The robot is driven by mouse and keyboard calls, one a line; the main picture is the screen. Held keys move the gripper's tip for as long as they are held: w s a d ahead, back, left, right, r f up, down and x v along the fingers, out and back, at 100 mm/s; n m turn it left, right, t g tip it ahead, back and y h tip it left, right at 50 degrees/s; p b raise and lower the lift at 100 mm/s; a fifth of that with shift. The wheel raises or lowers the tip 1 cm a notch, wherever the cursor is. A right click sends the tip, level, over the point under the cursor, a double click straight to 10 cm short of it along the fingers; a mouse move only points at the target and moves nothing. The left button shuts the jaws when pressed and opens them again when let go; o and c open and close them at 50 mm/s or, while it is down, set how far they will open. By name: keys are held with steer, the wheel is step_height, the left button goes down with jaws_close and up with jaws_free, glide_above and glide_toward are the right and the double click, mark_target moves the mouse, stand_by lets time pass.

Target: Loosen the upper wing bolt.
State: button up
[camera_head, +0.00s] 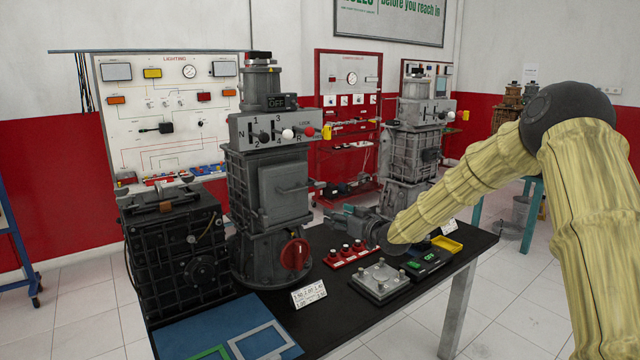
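A grey engine trainer (270,190) stands upright on the black table. Its front has a flat square cover (284,193) with a thin bar-like part (296,188) across it, reaching the cover's right side. I cannot tell for sure which part is the upper wing bolt; it is too small to make out here. My gripper (335,216) is at the end of my yellow-sleeved arm, pointing left, to the right of the cover and a little below it. It looks apart from the cover. Its fingers are too small to show whether they are open or shut.
A red round knob (294,254) sits low on the trainer. Lever knobs (287,133) stick out above the cover. A dark engine block (178,250) stands at left.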

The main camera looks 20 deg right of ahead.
glide_toward(322, 186)
steer(key=shift+t, duration=0.4)
steer(key=p+x, duration=0.1)
steer(key=x, duration=0.2)
steer(key=p+x, duration=0.1)
steer(key=x, duration=0.2)
steer(key=p+x, duration=0.1)
steer(key=x, duration=0.2)
steer(key=shift+w+a+f, duration=0.2)
steer(key=shift+w+f, duration=0.1)
steer(key=shift+f, duration=0.1)
steer(key=c, duration=1)
